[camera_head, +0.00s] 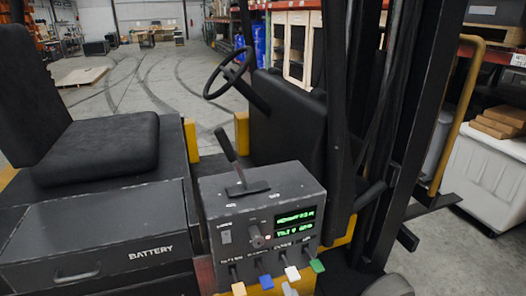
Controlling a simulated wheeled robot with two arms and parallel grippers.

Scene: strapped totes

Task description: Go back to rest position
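A small light-grey piece at the bottom edge, just below the lever knobs, seems to be the tip of my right gripper (289,290). Only this sliver shows, so I cannot tell whether it is open or shut, or whether it touches a lever. My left gripper is not in view. The dark control box (222,213) stands upright in front, with a green lit display (295,226).
A forklift fills the near space, with a black seat (95,148), a battery box (95,240), a steering wheel (226,73) and a dark mast (420,100). A white tote (487,175) stands at right. Open concrete floor with a pallet (82,76) lies behind.

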